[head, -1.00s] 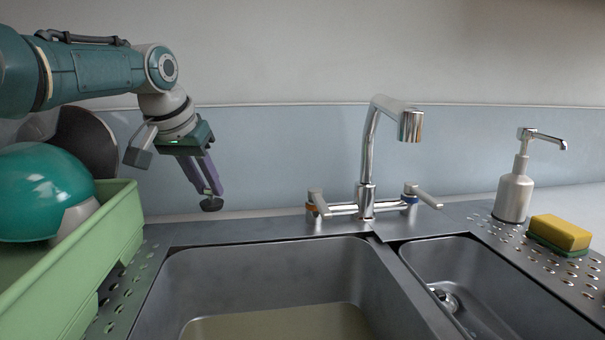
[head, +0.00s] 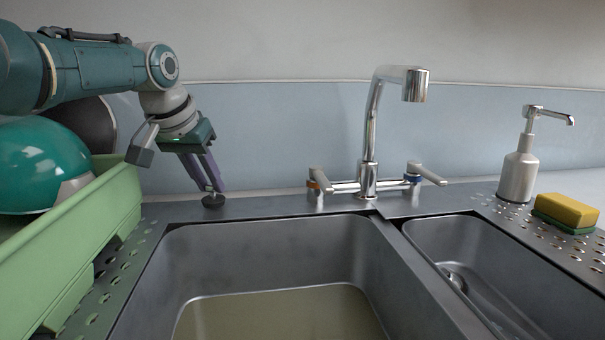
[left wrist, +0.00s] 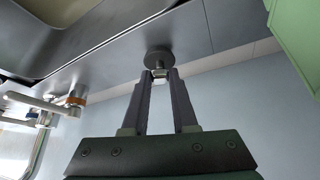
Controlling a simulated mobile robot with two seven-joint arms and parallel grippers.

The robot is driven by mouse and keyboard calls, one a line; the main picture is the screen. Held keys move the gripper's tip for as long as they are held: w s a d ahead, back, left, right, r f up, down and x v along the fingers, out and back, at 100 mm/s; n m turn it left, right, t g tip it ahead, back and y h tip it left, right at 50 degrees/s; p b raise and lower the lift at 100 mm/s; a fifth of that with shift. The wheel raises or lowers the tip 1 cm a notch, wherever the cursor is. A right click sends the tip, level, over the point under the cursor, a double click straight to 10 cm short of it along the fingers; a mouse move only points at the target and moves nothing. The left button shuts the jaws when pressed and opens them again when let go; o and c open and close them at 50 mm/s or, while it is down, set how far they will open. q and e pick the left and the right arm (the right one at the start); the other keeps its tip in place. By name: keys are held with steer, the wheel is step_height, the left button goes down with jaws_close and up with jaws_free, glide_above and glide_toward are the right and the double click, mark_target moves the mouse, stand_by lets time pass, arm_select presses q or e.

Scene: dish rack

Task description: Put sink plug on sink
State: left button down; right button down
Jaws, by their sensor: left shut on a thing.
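The sink plug (head: 213,201) is a small dark disc with a short knob. My left gripper (head: 212,188) is shut on its knob, and the disc is at the fingertips, close to the back ledge left of the tap; I cannot tell if it touches. In the left wrist view the plug (left wrist: 158,60) sits between the tips of my left gripper (left wrist: 159,76). The sink's large left basin (head: 270,255) has a yellowish bottom and lies in front and to the right of the plug. A smaller basin (head: 480,270) is on the right. My right gripper is not in view.
A green dish rack (head: 90,240) with a teal bowl (head: 40,165) and a dark pan (head: 97,125) stands at the left. The chrome tap (head: 368,150) rises behind the basins. A soap dispenser (head: 518,170) and a sponge (head: 567,210) are at the right.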

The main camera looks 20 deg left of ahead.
arm_select(q)
steer(key=shift+f, duration=0.35)
stand_by(0.4)
steer(key=c, duration=0.6)
jaws_free()
steer(key=shift+c, duration=0.4)
steer(key=c, duration=0.3)
steer(key=shift+r, duration=0.1)
steer(key=shift+c, duration=0.2)
